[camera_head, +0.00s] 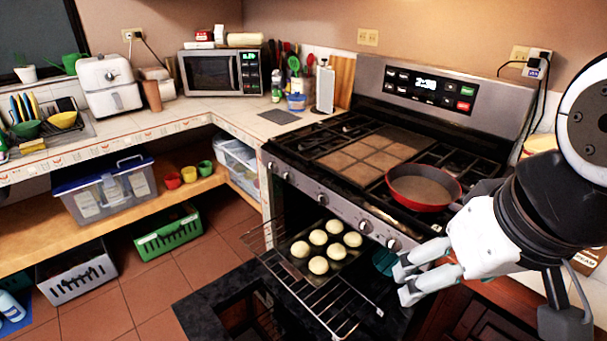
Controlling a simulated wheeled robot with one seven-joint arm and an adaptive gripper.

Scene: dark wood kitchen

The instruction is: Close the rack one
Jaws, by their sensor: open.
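The oven under the stove (330,205) is open, with its dark door (205,305) folded down. A wire rack (318,300) is pulled out of the oven toward the front. A dark tray (347,262) with several pale round buns (318,265) sits on the rack. My gripper (405,280) is at the right of the rack, near its right side, with its fingers apart and nothing seen between them. I cannot tell whether it touches the rack. The inside of the oven is mostly hidden.
A red pan (423,188) stands on the stove top above the rack. Oven knobs (365,227) line the front panel. A green crate (168,232) and a grey basket (76,272) sit left on the floor. Tiled floor between them and the oven door is clear.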

